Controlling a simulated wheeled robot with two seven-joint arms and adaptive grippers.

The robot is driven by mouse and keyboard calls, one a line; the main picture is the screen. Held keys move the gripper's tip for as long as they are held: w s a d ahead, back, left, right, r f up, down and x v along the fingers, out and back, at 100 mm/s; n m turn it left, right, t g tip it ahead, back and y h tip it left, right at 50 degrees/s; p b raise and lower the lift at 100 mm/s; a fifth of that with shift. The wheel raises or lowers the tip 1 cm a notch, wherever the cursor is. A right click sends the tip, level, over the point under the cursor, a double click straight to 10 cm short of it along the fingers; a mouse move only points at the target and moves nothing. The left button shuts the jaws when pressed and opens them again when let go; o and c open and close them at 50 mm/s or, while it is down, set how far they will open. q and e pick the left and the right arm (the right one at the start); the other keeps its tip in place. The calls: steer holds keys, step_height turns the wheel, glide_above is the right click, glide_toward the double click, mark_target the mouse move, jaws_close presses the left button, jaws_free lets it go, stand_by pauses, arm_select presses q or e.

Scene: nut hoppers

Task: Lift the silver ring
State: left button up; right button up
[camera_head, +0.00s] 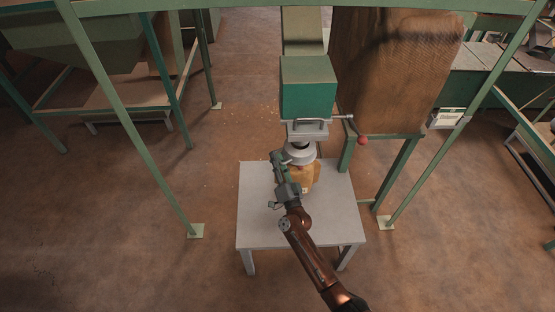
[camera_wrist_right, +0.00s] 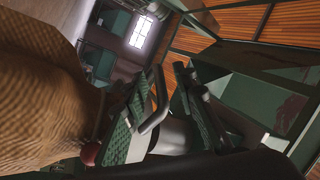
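The silver ring (camera_head: 300,154) sits around the lower neck of the green-topped machine, just above an orange-brown container (camera_head: 306,178) on the small grey table. My right gripper (camera_head: 278,158) is at the ring's left side, close to it; I cannot tell whether they touch. In the right wrist view its two fingers with green textured pads (camera_wrist_right: 165,108) stand apart, with a silver curved surface (camera_wrist_right: 175,136), likely the ring, between and beyond them. Part of that surface is hidden by the fingers and the dark edge below. My left gripper is not in view.
The green box (camera_head: 307,88) of the machine stands above the ring. A lever with a red knob (camera_head: 362,141) sticks out right.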

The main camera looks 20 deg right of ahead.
steer(key=shift+c, duration=0.3)
jaws_close()
stand_by(0.5)
